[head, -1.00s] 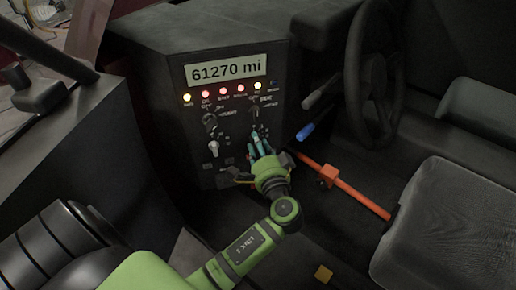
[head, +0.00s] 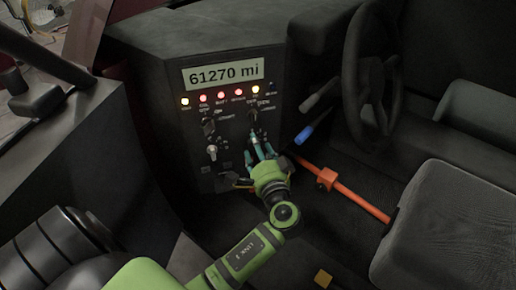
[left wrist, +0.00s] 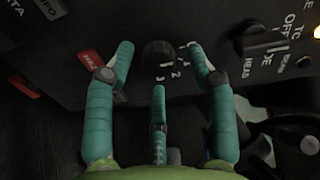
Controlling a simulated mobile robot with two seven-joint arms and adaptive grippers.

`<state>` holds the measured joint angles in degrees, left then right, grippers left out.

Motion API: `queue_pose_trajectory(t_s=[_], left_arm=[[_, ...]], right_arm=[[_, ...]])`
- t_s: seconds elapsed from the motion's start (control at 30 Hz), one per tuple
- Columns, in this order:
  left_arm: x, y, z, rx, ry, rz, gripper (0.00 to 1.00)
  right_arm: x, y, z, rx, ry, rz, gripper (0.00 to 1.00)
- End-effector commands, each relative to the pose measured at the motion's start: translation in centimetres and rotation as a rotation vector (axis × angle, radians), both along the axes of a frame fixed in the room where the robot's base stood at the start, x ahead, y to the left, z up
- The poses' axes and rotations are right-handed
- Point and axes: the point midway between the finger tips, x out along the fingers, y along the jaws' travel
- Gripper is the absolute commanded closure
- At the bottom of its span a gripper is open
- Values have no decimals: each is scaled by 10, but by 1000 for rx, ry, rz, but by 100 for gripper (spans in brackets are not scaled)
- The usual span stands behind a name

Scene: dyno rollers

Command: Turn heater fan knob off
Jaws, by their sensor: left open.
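A dark round knob (left wrist: 157,55), with numbers printed along its lower right edge, sits on the black panel in the left wrist view. It looks like the heater fan knob. My left gripper (left wrist: 159,62) is open, with one green-banded finger on each side of the knob and a third below it. I cannot tell whether any finger touches it. In the head view my left gripper (head: 257,143) is at the lower right of the panel and largely covers that spot. My right gripper is out of view.
A headlight knob (left wrist: 265,39) marked OFF and HEAD is close to the right finger. The panel also has a mileage display (head: 223,74) and several lit lamps. A blue-tipped lever (head: 304,134), orange bar (head: 358,196) and steering wheel (head: 371,75) are to the right.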

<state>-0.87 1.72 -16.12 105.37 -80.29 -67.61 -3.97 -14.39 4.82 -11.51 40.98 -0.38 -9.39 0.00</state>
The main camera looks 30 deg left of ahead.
Motion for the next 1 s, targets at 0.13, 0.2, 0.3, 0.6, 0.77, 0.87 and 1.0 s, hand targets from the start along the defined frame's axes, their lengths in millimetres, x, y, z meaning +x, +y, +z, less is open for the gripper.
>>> queue_pose_trajectory(t_s=[0.13,0.2,0.3,0.6,0.77,0.87,1.0], left_arm=[[-13,-16,-1,-4,2,-1,45],[-22,-27,0,-5,3,-2,45],[-37,-45,1,-6,3,-2,45],[-69,-83,3,-4,1,-3,45],[-74,-90,5,-2,-1,-3,45],[-75,-91,5,-2,-1,-3,45],[-75,-91,5,-2,-1,-3,45]], right_arm=[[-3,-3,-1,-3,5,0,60],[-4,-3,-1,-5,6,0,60],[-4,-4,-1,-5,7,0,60],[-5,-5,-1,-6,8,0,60],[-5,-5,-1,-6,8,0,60],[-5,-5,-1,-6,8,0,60],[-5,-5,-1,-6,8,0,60]])
